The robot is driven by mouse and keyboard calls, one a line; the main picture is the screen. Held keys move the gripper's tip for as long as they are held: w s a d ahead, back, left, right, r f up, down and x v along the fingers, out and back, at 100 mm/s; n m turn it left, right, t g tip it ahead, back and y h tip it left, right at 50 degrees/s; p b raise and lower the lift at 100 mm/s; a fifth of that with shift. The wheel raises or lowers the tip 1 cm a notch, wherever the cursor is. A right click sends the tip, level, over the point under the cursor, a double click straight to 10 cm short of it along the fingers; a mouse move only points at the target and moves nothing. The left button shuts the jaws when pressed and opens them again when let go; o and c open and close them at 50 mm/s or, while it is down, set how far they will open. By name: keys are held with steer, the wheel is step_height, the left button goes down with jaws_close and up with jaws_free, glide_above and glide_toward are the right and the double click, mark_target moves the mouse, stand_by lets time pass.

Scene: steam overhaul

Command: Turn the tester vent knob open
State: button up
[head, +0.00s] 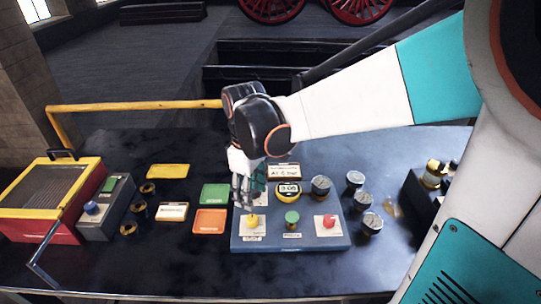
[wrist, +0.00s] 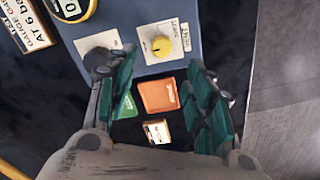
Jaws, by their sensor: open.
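The tester is a blue box (head: 330,241) on the dark bench. Its yellow vent knob (head: 253,221) sits at the front left of the top, on a pale label plate. In the wrist view the yellow knob (wrist: 160,46) shows a dark pointer mark beside small lettering, partly legible as "SHUT" and "VENT". My gripper (head: 243,192) is above the left part of the tester, just behind the knob in the head view. In the wrist view my gripper (wrist: 161,62) is open and empty, fingers apart, with the knob visible between and beyond the fingertips. Contact does not show.
The tester also has a green knob (head: 292,218), a red knob (head: 329,221) and a yellow-rimmed display (head: 288,189). Several gauges, including one dark gauge (head: 372,222), stand to the right. Green (head: 215,194) and orange (head: 210,221) trays lie left. A red-and-yellow box (head: 50,200) stands far left.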

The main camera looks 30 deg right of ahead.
steer(key=shift+s+r, duration=0.25)
steer(key=shift+r, duration=0.85)
